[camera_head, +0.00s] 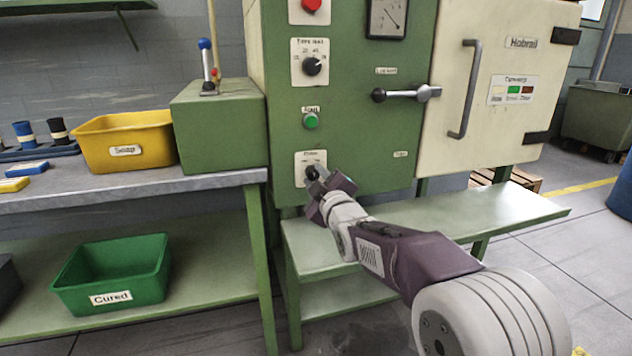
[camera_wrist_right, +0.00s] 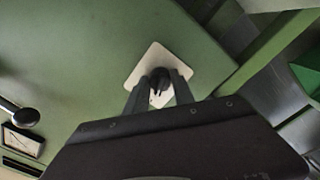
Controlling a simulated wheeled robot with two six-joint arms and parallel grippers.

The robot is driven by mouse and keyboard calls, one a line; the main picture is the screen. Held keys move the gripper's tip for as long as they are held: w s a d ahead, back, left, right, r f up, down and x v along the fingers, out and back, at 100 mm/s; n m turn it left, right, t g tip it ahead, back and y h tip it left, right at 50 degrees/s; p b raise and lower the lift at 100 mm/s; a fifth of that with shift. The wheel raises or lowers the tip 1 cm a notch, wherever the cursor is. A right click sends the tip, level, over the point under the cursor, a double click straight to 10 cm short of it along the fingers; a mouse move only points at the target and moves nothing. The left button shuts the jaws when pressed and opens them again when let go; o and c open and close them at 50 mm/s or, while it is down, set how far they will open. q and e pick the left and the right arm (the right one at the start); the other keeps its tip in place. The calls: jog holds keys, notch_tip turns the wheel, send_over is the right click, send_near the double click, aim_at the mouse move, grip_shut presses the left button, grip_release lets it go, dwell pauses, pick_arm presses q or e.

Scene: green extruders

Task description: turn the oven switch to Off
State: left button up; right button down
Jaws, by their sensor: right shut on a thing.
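The oven switch (camera_head: 312,173) is a black knob on a pale plate, low on the left of the green oven front. It also shows in the right wrist view (camera_wrist_right: 159,77), between my fingers. My right gripper (camera_head: 318,178) is shut on the switch knob, one finger on each side of it in the right wrist view (camera_wrist_right: 158,88). The gripper hides part of the plate and its lettering, so I cannot read which position the switch points to. My left gripper is not in view.
Above the switch are a green button (camera_head: 310,121), a timer knob (camera_head: 312,66) and a red button (camera_head: 311,5). A lever (camera_head: 405,94) and the cream oven door (camera_head: 500,80) are to the right. A green shelf (camera_head: 430,228) juts out below. A yellow bin (camera_head: 122,138) stands left.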

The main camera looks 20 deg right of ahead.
jog(key=shift+n, duration=0.9)
jog(key=c, duration=1.1)
grip_release()
jog(key=s+p, duration=0.2)
jog(key=s, duration=0.7)
jog(key=shift+d, duration=0.15)
